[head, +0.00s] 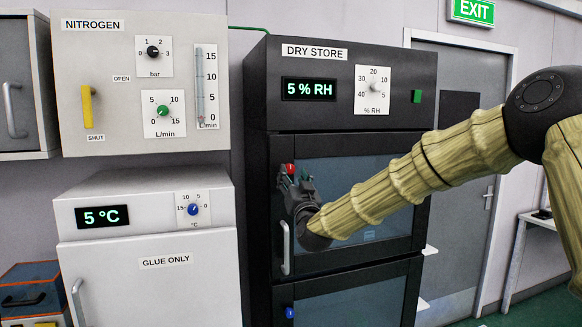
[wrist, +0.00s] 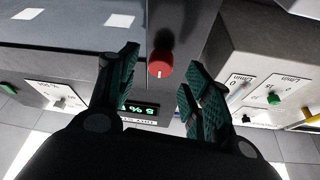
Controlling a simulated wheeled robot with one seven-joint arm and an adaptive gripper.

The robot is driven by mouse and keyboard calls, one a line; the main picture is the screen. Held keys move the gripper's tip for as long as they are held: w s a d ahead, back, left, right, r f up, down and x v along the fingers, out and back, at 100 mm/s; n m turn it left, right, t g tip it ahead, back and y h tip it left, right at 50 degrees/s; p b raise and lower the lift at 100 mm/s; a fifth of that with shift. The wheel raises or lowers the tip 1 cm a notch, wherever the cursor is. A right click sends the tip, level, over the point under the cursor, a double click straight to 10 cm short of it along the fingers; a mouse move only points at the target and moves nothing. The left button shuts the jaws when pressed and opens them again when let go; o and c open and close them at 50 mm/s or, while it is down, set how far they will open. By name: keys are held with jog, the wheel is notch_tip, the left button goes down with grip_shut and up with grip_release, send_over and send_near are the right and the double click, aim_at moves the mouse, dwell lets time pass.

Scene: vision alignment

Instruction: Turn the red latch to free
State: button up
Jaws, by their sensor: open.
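The red latch (head: 290,169) sits on the left frame of the upper door of the black dry store cabinet (head: 263,100). My gripper (head: 296,180) is close in front of the cabinet, just below the latch in the head view. In the wrist view my gripper (wrist: 156,88) is open, with green-padded fingers to either side and nothing between them. I cannot tell contact from the head view.
A white door handle (head: 286,248) is below the latch. A blue latch (head: 290,312) sits on the lower door. A white glue fridge (head: 150,250) and a nitrogen panel (head: 110,130) with a yellow lever (head: 88,106) stand to the left.

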jog(key=shift+p+x, duration=0.45)
jog(key=shift+x, duration=0.95)
jog(key=c, duration=1)
